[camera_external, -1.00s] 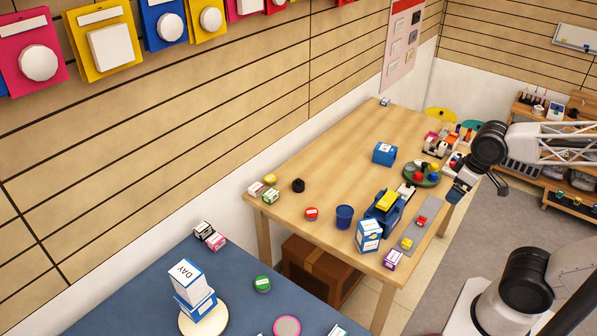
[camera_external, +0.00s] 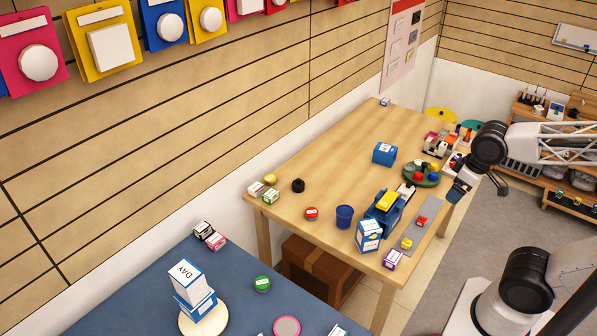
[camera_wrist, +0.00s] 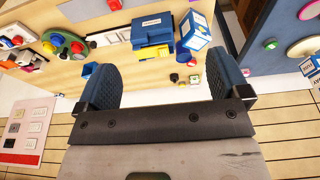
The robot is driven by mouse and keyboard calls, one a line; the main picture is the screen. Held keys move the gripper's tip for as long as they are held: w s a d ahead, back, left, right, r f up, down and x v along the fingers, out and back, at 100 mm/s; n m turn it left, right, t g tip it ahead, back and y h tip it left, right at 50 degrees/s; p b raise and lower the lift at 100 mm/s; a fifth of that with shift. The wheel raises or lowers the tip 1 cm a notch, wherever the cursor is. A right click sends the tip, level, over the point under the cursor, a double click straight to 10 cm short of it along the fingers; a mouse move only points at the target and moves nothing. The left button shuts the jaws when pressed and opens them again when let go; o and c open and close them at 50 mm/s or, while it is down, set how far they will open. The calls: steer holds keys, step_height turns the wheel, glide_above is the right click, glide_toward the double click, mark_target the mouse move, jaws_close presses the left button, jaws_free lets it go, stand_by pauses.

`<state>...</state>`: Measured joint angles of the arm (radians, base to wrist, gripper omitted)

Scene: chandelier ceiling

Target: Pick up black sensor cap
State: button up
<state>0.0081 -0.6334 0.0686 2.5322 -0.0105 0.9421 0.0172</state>
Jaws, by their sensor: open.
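The black sensor cap (camera_external: 298,185) stands on the wooden table near its wall-side left end in the external view. My gripper (camera_external: 457,193) is at the right side of the table, well away from the cap, in the external view. In the wrist view my gripper (camera_wrist: 160,68) shows two dark blue fingers spread wide, with nothing held between them.
A red cap (camera_external: 311,213), a blue cup (camera_external: 344,216) and small boxes (camera_external: 270,196) are near the cap. A blue box (camera_external: 384,153), a green round tray (camera_external: 405,178) and a blue device (camera_external: 378,216) stand nearer my gripper. The table's middle is clear.

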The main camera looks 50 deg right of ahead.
steer(key=shift+c, duration=0.7)
steer(key=w+f+m+g+y, duration=0.1)
steer(key=w+f+m+y, duration=0.2)
steer(key=w, duration=0.8)
steer(key=w+a+f+m+y, duration=0.15)
steer(key=w+m, duration=0.25)
steer(key=w, duration=0.6)
steer(key=w+d+f+m+g+y, duration=0.1)
steer(key=w+f+m+y, duration=0.2)
steer(key=w, duration=0.8)
steer(key=w+d+f+m+t+y, duration=0.1)
steer(key=w+d+f+m, duration=0.2)
steer(key=w+f, duration=0.4)
steer(key=w+d+f+m+t+y, duration=0.2)
steer(key=w+d+f+m, duration=0.2)
steer(key=w, duration=0.5)
steer(key=w+d+f+m+t+y, duration=0.2)
steer(key=w+d+f+m, duration=0.1)
steer(key=w+f+m, duration=0.3)
steer(key=shift+w+d+f, duration=0.1)
steer(key=shift+w+f, duration=0.5)
steer(key=shift+f, duration=0.35)
steer(key=shift+w+d+f, duration=0.1)
steer(key=shift+w+f, duration=0.45)
steer(key=shift+f, duration=0.35)
